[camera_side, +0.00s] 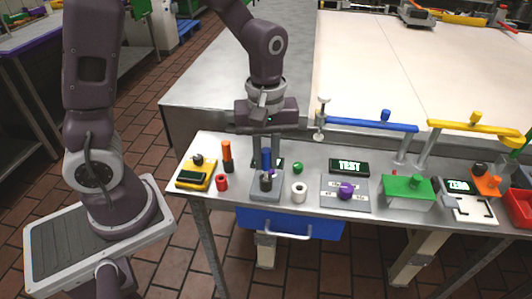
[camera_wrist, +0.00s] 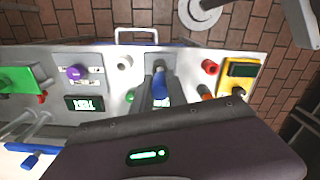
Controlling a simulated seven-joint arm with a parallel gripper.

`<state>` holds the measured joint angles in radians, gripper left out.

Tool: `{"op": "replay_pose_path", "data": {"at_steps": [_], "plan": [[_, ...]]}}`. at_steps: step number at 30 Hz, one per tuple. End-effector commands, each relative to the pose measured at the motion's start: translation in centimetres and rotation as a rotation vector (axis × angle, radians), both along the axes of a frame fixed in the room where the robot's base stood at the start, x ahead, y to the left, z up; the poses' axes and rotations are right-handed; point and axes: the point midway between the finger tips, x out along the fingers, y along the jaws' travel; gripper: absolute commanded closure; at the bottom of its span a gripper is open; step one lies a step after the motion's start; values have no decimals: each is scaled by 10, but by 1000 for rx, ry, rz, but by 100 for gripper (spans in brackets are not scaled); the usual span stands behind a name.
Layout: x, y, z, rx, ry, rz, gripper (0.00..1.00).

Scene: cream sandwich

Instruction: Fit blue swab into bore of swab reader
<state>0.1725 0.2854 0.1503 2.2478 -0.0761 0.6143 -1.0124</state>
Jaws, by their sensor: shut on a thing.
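The blue swab (camera_side: 266,159) stands roughly upright between the fingers of my gripper (camera_side: 266,149), which is shut on it. In the wrist view the blue swab (camera_wrist: 161,88) shows in the middle, in front of the gripper body. The swab reader (camera_side: 267,188) appears to be the grey block with a dark upright part directly below the swab; the block also shows in the wrist view (camera_wrist: 149,68). The swab's lower end is at or just above that dark part. I cannot tell whether it is inside the bore, which is hidden.
A yellow device (camera_side: 196,177), red ring (camera_side: 222,183) and orange cylinder (camera_side: 227,151) stand left of the reader. A white ring (camera_side: 299,192), green ball (camera_side: 298,168), purple knob (camera_side: 345,190) and TEST display (camera_side: 349,167) are to the right. A blue lever (camera_side: 370,125) stands behind.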

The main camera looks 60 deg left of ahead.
Motion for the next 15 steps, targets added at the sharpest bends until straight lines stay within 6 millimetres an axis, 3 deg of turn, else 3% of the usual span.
{"op": "replay_pose_path", "data": {"at_steps": [11,12,15], "plan": [[0,0,-9,0,0,0,100],[0,0,-9,0,0,0,76],[0,0,-9,0,0,0,56]]}}
